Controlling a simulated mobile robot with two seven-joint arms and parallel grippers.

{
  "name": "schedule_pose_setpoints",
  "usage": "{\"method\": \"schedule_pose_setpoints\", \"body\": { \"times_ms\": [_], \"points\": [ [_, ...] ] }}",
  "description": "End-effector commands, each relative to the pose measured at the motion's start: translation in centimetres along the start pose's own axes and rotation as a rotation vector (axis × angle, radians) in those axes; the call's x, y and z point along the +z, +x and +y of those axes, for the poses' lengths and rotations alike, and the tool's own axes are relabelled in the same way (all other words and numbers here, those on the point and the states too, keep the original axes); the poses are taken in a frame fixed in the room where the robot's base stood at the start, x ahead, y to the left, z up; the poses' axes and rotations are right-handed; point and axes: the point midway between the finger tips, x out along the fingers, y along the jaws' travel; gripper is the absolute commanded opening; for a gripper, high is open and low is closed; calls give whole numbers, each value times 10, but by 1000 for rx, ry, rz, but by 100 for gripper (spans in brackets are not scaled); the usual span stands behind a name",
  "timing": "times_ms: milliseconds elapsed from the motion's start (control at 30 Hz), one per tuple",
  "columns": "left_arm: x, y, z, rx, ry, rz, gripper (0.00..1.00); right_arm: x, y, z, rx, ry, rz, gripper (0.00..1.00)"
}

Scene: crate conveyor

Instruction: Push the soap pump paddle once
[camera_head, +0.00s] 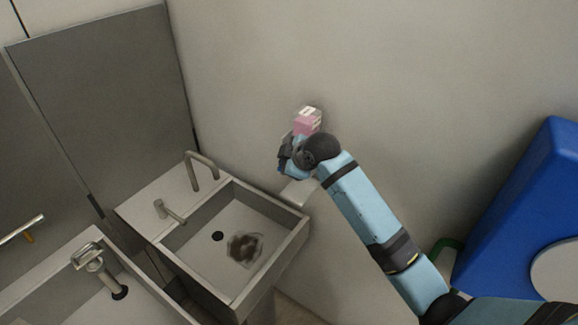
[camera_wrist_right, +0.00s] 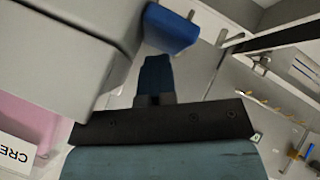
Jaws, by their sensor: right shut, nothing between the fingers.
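The soap dispenser (camera_head: 308,118) is on the wall right of the sink, with a pink section and a white label at its top. A pale lower part (camera_head: 297,193) shows below my gripper; its middle is hidden behind my wrist. In the right wrist view its pink side (camera_wrist_right: 25,118) is at the left, below a large grey body (camera_wrist_right: 65,60), probably the paddle housing. My right gripper (camera_head: 286,156) is shut and empty, close in front of the dispenser. Its blue fingertip (camera_wrist_right: 170,28) lies beside the grey body; I cannot tell if they touch. My left gripper is not in view.
A stained sink (camera_head: 300,237) with a bent tap (camera_head: 203,168) stands left of and below the dispenser. Another basin with a tap (camera_head: 95,265) is at the lower left. A blue object (camera_head: 515,215) is at the right. The wall above the dispenser is clear.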

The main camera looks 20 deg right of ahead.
Motion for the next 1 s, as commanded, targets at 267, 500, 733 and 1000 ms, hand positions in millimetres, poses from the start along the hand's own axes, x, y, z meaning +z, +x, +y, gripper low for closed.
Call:
{"method": "schedule_pose_setpoints", "body": {
  "times_ms": [267,500,733,1000],
  "points": [
    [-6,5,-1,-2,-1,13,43,13,8,-8,-20,10,-25,0],
    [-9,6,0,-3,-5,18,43,12,6,-6,-19,10,-25,0],
    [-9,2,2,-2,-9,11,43,10,-4,4,-15,10,-26,0],
    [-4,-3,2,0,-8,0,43,8,-10,11,-8,9,-24,0]
  ]
}}
